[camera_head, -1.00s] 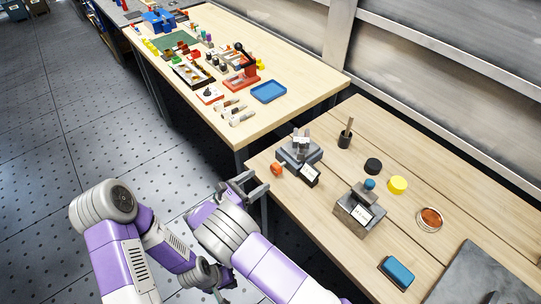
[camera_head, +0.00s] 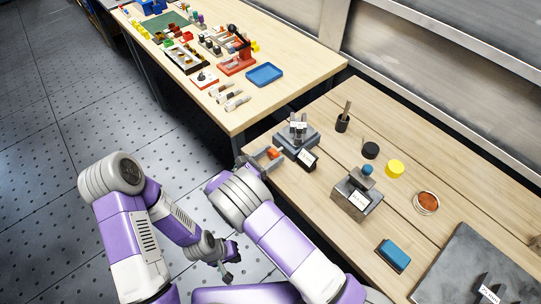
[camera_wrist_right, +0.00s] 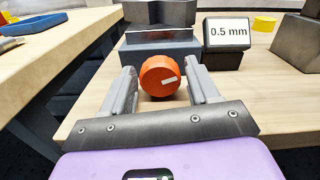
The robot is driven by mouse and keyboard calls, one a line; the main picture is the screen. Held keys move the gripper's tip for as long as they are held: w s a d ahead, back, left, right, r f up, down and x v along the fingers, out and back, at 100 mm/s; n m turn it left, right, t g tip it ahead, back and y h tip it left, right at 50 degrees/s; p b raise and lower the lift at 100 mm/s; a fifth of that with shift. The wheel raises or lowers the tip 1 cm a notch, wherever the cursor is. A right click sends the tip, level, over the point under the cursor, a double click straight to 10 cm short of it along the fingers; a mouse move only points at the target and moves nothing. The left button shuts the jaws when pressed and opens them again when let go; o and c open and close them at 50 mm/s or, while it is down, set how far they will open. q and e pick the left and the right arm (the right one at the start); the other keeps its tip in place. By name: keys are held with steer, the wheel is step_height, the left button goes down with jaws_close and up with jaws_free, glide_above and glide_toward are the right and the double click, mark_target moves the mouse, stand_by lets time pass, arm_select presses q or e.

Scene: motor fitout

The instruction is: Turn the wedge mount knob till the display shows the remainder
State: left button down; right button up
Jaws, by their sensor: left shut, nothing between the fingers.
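The wedge mount (camera_head: 297,143) is a grey stepped block at the near table's left end; it also shows in the right wrist view (camera_wrist_right: 160,46). Its orange knob (camera_wrist_right: 158,77) has a white mark on its face, lying nearly level. A dark display box (camera_wrist_right: 227,33) beside the mount reads "0.5 mm". My right gripper (camera_wrist_right: 162,75) is open, its fingers on either side of the knob, with small gaps visible; in the head view the knob (camera_head: 273,153) shows between them. My left gripper (camera_head: 228,276) is shut and empty, low over the floor, away from the table.
A grey block (camera_head: 349,203) with a white label and blue top stands right of the mount. A black cup, black and yellow discs, a round dish and a blue block (camera_head: 394,254) are further off. The second table (camera_head: 226,118) lies close beyond my right gripper.

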steer(key=c, duration=0.8)
steer(key=shift+m+b, duration=0.55)
steer(key=shift+m, duration=0.45)
steer(key=shift+o, duration=0.2)
steer(key=shift+m+b, duration=0.35)
steer(key=shift+m, duration=0.85)
steer(key=o, duration=1)
steer(key=shift+o, duration=0.2)
